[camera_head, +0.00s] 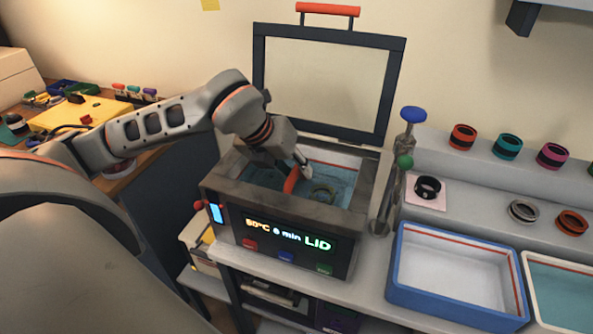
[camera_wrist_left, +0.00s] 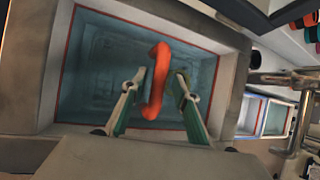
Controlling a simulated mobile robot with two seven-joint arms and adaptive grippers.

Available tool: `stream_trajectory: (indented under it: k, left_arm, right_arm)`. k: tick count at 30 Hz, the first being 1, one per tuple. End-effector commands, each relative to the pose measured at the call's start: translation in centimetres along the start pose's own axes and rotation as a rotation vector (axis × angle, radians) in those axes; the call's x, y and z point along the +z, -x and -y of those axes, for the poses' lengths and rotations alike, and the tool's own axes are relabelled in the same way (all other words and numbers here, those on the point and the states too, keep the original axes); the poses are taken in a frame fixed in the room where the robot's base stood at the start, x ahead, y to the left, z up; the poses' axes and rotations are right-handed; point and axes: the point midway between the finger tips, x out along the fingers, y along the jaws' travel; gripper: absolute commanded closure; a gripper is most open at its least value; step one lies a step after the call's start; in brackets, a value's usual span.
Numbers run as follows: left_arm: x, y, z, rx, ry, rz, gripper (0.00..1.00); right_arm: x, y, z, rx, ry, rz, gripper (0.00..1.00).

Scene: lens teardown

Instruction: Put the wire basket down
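The wire basket's orange handle (camera_head: 291,180) stands up inside the open bath box (camera_head: 228,187). It also shows in the left wrist view (camera_wrist_left: 157,82). The basket's wires are only faintly visible, low in the blue-green bath. My left gripper (camera_head: 303,168) is over the bath at the handle. In the left wrist view its fingers (camera_wrist_left: 160,80) straddle the handle, with a narrow gap at least on the right side, so it looks open. A yellowish ring (camera_head: 322,194) shows in the bath. My right gripper is in no view.
The bath's lid (camera_head: 325,80) stands open behind it. A post with a blue knob (camera_head: 413,114) rises close to the bath's right side. A blue-rimmed tray (camera_head: 455,270) is further right, and lens rings (camera_head: 462,137) stand on the shelf behind.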

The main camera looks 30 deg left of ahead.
Motion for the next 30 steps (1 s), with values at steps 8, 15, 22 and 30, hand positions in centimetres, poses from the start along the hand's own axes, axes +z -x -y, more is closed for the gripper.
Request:
stream_trajectory:
  k: [8, 15, 22, 30]
  left_arm:
    - [0.2, 5.7, 0.0, 0.001, -0.001, 0.009, 0.7]
    - [0.1, 9.5, 0.0, 0.0, -0.001, 0.006, 0.7]
    - [0.0, 10.6, 0.0, 0.001, 0.0, 0.003, 0.7]
    - [0.0, 10.6, 0.0, 0.001, 0.0, 0.002, 0.7]
  right_arm:
    - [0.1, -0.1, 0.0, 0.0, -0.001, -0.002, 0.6]
    - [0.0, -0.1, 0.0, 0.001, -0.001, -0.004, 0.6]
    - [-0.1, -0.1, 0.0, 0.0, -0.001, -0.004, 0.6]
    - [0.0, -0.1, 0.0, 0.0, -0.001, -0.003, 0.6]
